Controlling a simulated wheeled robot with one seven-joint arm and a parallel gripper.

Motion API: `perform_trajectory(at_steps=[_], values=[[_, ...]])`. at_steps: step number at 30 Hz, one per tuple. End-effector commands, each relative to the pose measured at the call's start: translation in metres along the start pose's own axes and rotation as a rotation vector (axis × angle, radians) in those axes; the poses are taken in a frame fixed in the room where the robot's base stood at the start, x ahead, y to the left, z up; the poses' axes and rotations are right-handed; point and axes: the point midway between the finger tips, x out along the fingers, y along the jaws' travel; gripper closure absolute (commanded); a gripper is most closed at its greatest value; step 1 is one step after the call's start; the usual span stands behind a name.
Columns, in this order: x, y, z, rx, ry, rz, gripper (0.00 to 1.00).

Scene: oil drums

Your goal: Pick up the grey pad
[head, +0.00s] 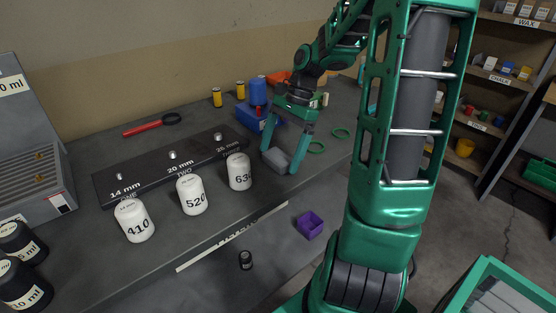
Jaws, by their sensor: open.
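The grey pad (277,159) is a small block lying on the dark workbench, just right of the white container marked 63. My gripper (281,161) is green and points down over the pad with its fingers spread. One finger is at the pad's left and the other at its right end. I cannot tell whether the fingers touch it. The right finger hides part of the pad's right side.
White containers 410 (135,220), 520 (192,195) and 63 (239,171) stand in front of a black labelled strip (177,165). A blue object (258,92) is behind my gripper. A purple box (310,225) sits lower down.

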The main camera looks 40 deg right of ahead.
Motion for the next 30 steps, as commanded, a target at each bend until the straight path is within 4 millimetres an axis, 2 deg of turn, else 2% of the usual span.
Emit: perform_trajectory(at_steps=[1, 6, 20, 26, 30], values=[[0.000, 0.000, 0.000, 0.000, 0.000, 0.000, 0.10], [0.000, 0.000, 0.000, 0.000, 0.000, 0.000, 0.51], [-0.006, 0.000, 0.002, 0.001, 0.001, -0.001, 0.52], [-0.028, 0.000, 0.010, 0.000, 0.004, -0.002, 0.52], [-0.057, -0.001, 0.022, -0.002, 0.006, -0.004, 0.52]])
